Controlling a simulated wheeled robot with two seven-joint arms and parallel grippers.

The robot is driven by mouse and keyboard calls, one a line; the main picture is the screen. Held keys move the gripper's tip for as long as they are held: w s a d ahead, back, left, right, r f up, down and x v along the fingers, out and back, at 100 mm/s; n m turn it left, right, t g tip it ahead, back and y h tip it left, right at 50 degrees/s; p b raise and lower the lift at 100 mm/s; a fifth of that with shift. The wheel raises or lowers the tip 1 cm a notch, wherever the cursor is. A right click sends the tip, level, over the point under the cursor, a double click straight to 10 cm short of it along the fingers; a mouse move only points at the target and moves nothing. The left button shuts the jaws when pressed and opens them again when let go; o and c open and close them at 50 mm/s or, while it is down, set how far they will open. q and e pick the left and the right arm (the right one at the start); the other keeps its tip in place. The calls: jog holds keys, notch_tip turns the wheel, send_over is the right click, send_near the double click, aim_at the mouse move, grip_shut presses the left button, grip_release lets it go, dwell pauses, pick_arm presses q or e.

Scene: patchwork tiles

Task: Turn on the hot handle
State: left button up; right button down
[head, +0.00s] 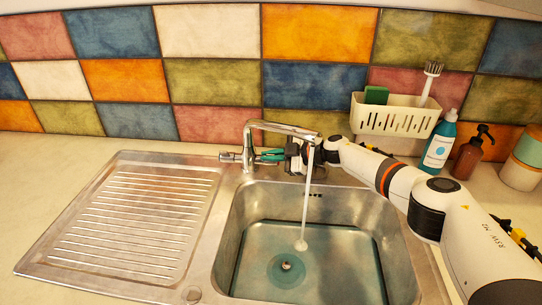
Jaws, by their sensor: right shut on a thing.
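A chrome tap (247,150) stands at the back edge of the sink, and its spout (285,128) reaches out to the right over the basin. A stream of water (307,200) falls from the spout into the basin. A metal handle (229,157) sticks out from the left side of the tap body. My right gripper (268,155) reaches in from the right behind the water, its greenish fingers shut at the right side of the tap body. The handle in its grip is mostly hidden by the fingers; hot or cold marks are too small to read. My left gripper is out of view.
The steel sink basin (380,262) has shallow water around its drain. A ribbed drainboard (130,235) lies empty at left. A cream rack (393,116) with a sponge and brush hangs on the tiled wall. A blue bottle (439,143), brown dispenser (470,157) and jar (522,165) stand at right.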

jog(key=shift+s+f, duration=0.1)
jog(key=shift+s, duration=0.05)
jog(key=shift+s+f+n+t, duration=0.15)
jog(key=shift+n+t, duration=0.25)
jog(key=shift+n, duration=0.1)
jog(key=shift+s+a+f+n+t, duration=0.1)
jog(key=shift+s+f+n+t, duration=0.1)
jog(key=shift+f+n+t, duration=0.25)
jog(key=shift+s+f+n+t+y+b, duration=0.3)
jog(key=shift+n+b, duration=0.4)
jog(key=shift+n, duration=0.15)
jog(key=shift+a+f+n+t+b, duration=0.1)
jog(key=shift+f+n+t+b, duration=0.2)
jog(key=shift+n+b, duration=0.55)
jog(key=shift+s+r, duration=0.1)
jog(key=shift+r, duration=0.05)
jog(key=c, duration=1.6)
grip_release()
